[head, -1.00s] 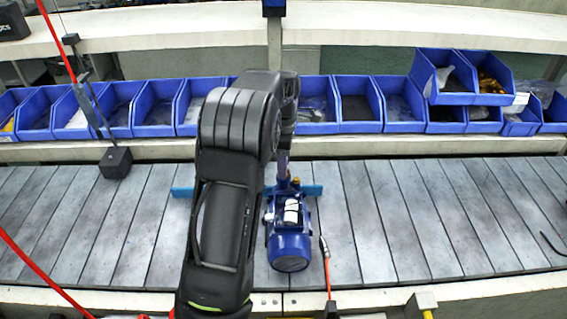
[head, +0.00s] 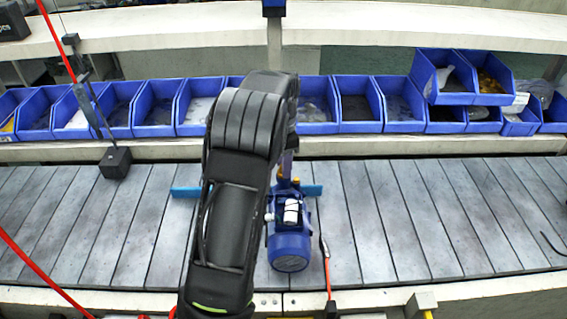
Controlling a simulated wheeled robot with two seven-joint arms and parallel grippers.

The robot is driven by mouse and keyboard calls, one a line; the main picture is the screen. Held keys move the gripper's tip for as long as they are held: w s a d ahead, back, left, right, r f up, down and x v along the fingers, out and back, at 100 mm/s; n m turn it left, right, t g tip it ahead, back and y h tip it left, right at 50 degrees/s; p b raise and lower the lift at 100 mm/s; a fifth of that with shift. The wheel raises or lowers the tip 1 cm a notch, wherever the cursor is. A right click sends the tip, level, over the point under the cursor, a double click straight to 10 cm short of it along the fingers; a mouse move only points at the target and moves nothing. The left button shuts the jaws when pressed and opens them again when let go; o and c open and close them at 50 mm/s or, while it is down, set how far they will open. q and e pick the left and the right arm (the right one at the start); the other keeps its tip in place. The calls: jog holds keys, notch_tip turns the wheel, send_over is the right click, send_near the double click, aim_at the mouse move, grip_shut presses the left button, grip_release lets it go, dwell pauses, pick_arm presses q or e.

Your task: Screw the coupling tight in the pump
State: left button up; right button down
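The blue pump (head: 290,245) stands on the grey slatted conveyor, its round end toward me. A white cylindrical part (head: 291,211) shows on its top, and small brass-coloured parts (head: 296,182) show behind it. I cannot make out the coupling; it may be hidden behind my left arm. My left arm reaches over the pump's left side, and its black links cover part of the pump. The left gripper (head: 285,165) points down at the pump's far end; its fingers are too small and hidden to read. My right gripper is not in view.
A light blue bar (head: 186,192) lies across the conveyor behind the pump. A row of blue bins (head: 360,127) stands along the back, with two more stacked at the right. The conveyor's right side is mostly clear.

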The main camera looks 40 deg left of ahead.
pick_arm(q)
jog(key=n, duration=0.3)
jog(key=shift+n, duration=0.3)
jog(key=shift+c, duration=0.3)
grip_shut()
dwell(0.4)
